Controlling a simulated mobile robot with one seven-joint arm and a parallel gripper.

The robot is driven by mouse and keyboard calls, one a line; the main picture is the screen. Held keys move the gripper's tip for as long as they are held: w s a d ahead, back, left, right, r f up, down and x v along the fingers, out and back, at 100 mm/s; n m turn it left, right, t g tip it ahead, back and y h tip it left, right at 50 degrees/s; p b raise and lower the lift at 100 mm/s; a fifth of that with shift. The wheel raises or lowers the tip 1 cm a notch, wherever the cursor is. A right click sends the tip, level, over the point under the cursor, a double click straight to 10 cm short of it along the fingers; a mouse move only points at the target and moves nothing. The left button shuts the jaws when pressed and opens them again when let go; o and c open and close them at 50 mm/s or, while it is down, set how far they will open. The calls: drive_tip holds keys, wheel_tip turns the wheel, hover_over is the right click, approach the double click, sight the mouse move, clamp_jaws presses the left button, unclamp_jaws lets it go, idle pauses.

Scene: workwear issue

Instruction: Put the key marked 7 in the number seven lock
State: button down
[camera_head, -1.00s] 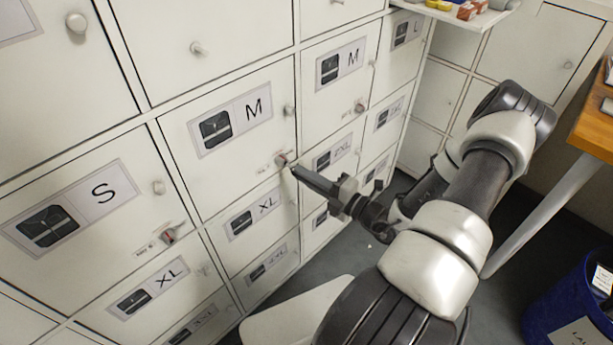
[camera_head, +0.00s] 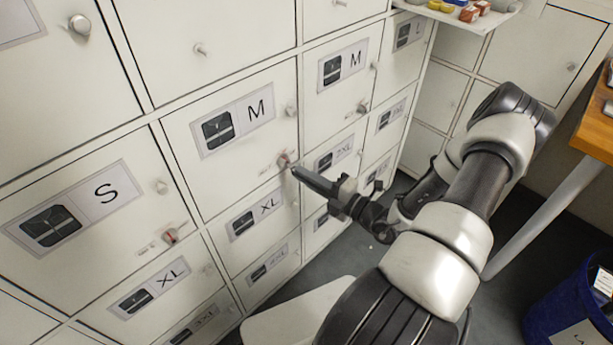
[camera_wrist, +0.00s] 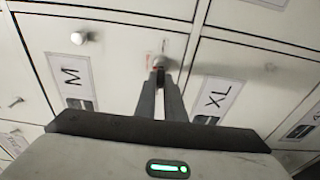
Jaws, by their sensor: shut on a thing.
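My gripper (camera_head: 298,171) is at the lower right corner of the locker door marked M (camera_head: 236,135). Its fingers are closed together at a small lock (camera_head: 283,160) there. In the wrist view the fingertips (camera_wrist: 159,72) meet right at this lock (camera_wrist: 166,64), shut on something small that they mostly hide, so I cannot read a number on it. Small print beside the lock is too small to read. Other locks with reddish marks sit on the S door (camera_head: 170,236) and on the smaller M door (camera_head: 363,107).
Round knobs (camera_head: 291,111) stick out from the doors. A shelf with small boxes (camera_head: 470,12) is at the top right. A wooden table (camera_head: 597,130) and a blue bin (camera_head: 570,305) stand at the right.

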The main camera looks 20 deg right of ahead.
drive_tip(key=shift+p+x, duration=0.35)
drive_tip(key=shift+x, duration=0.65)
idle(2.2)
